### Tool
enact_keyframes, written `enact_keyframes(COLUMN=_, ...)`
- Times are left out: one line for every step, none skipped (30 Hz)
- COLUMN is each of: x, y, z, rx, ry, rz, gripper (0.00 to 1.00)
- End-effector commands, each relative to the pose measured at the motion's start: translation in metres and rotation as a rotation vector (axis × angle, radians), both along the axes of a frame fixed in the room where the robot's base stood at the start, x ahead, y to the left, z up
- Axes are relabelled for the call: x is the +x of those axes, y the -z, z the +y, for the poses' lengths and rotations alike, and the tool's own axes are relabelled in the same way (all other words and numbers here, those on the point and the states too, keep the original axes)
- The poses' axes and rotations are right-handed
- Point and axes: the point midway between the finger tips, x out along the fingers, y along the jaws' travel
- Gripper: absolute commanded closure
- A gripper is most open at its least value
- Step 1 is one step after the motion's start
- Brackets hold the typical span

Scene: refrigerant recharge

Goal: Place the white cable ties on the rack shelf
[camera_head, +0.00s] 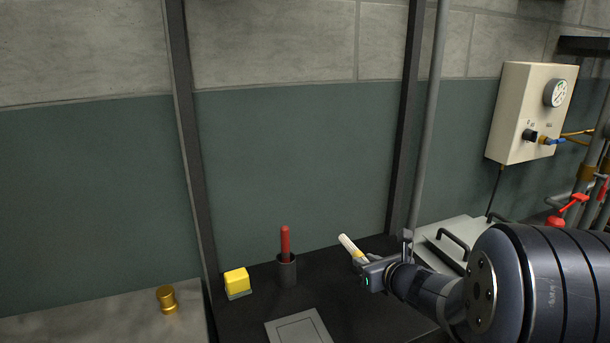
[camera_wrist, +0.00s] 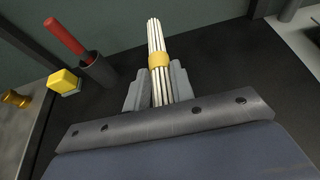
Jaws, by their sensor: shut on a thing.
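The white cable ties (camera_head: 348,244) are a bundle of thin white sticks with a yellow band around them. They also show in the wrist view (camera_wrist: 155,34), pointing up and away between the fingers. My gripper (camera_head: 369,262) is shut on the bundle and holds it over the dark shelf surface (camera_head: 350,312). In the wrist view the two grey fingers (camera_wrist: 158,90) press on the bundle from both sides, just below the yellow band. The lower end of the bundle is hidden by my gripper. I cannot tell whether the bundle touches the surface.
A dark cup (camera_head: 287,270) with a red-handled tool (camera_head: 285,243) stands left of my gripper. A yellow block (camera_head: 237,283) sits further left. A grey square plate (camera_head: 298,329) lies at the front. A brass fitting (camera_head: 167,299) stands on the grey bench. Dark uprights (camera_head: 403,130) rise behind.

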Motion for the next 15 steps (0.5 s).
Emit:
enact_keyframes(x=-0.002, y=-0.008, z=0.005, rx=0.007, ry=-0.004, rz=0.005, gripper=1.00)
enact_keyframes(x=-0.003, y=-0.010, z=0.007, rx=0.009, ry=-0.007, rz=0.005, gripper=1.00)
enact_keyframes(x=-0.005, y=-0.012, z=0.010, rx=0.013, ry=-0.009, rz=0.004, gripper=1.00)
enact_keyframes(x=-0.007, y=-0.013, z=0.013, rx=0.014, ry=-0.009, rz=0.005, gripper=1.00)
enact_keyframes(x=-0.008, y=-0.014, z=0.015, rx=0.015, ry=-0.009, rz=0.005, gripper=1.00)
enact_keyframes(x=-0.011, y=-0.016, z=0.018, rx=0.016, ry=-0.008, rz=0.003, gripper=1.00)
enact_keyframes(x=-0.012, y=-0.017, z=0.020, rx=0.016, ry=-0.007, rz=0.003, gripper=1.00)
enact_keyframes(x=-0.014, y=-0.017, z=0.022, rx=0.015, ry=-0.006, rz=0.003, gripper=1.00)
enact_keyframes(x=-0.016, y=-0.018, z=0.024, rx=0.014, ry=-0.002, rz=0.002, gripper=1.00)
enact_keyframes(x=-0.018, y=-0.019, z=0.025, rx=0.012, ry=0.000, rz=0.003, gripper=1.00)
enact_keyframes(x=-0.019, y=-0.019, z=0.026, rx=0.009, ry=0.002, rz=0.001, gripper=1.00)
enact_keyframes(x=-0.021, y=-0.019, z=0.028, rx=0.007, ry=0.005, rz=0.002, gripper=1.00)
enact_keyframes(x=-0.023, y=-0.019, z=0.028, rx=0.005, ry=0.009, rz=0.003, gripper=1.00)
enact_keyframes(x=-0.024, y=-0.019, z=0.028, rx=0.003, ry=0.011, rz=0.002, gripper=1.00)
enact_keyframes(x=-0.025, y=-0.019, z=0.029, rx=-0.001, ry=0.014, rz=0.002, gripper=1.00)
